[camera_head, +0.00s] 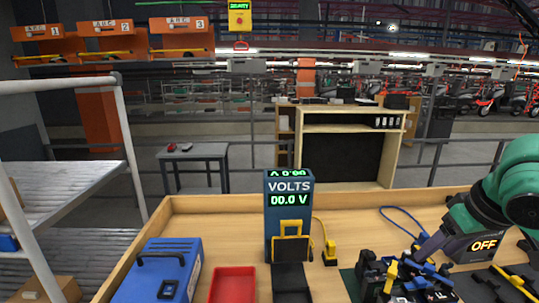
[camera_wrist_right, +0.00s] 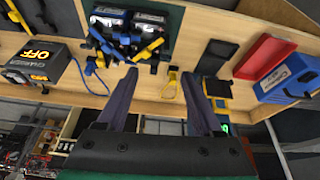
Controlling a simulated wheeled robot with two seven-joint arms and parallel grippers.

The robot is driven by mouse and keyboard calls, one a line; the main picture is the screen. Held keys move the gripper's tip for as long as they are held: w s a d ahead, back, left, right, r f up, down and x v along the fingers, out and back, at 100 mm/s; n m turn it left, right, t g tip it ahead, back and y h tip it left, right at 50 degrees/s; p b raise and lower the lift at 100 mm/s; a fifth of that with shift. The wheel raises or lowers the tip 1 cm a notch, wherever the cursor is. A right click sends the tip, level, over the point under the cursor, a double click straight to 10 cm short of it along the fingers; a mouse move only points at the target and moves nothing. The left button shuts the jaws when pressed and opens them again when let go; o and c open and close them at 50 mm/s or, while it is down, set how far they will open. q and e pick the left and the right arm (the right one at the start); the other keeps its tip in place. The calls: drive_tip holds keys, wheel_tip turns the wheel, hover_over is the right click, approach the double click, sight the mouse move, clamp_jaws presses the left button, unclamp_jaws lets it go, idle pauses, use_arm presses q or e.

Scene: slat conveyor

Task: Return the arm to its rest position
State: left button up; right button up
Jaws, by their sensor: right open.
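My right arm, green, comes in from the right in the head view. Its gripper (camera_head: 426,248) is over the right part of the workbench, beside a cluster of blue, black and yellow clamps. The fingers hide part of the bench. My left arm and gripper are not in view.
A charger (camera_head: 470,248) showing OFF stands right by my arm.

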drive_tip(key=w+a+f+n+y, duration=0.1)
drive_tip(key=a+f, duration=0.2)
drive_tip(key=f, duration=0.6)
drive_tip(key=w+a+f+n, duration=0.1)
drive_tip(key=w+a+f, duration=0.1)
drive_tip(key=f, duration=0.8)
drive_tip(key=s+a+f, duration=0.3)
drive_tip(key=s+f, duration=0.3)
drive_tip(key=f, duration=0.1)
drive_tip(key=s+a+f, duration=0.3)
drive_tip(key=s+f, duration=0.3)
wheel_tip(320, 180, down, 28)
drive_tip(key=s+g+b, duration=0.2)
drive_tip(key=b, duration=0.4)
use_arm(q)
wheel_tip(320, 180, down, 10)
drive_tip(key=b, duration=0.4)
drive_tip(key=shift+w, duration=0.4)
use_arm(e)
drive_tip(key=s+d+f+g+h, duration=0.1)
drive_tip(key=s+d+f, duration=0.2)
drive_tip(key=s+f, duration=1.4)
wheel_tip(320, 180, down, 3)
drive_tip(key=shift+s+d+r, duration=0.15)
drive_tip(key=shift+s+d, duration=0.05)
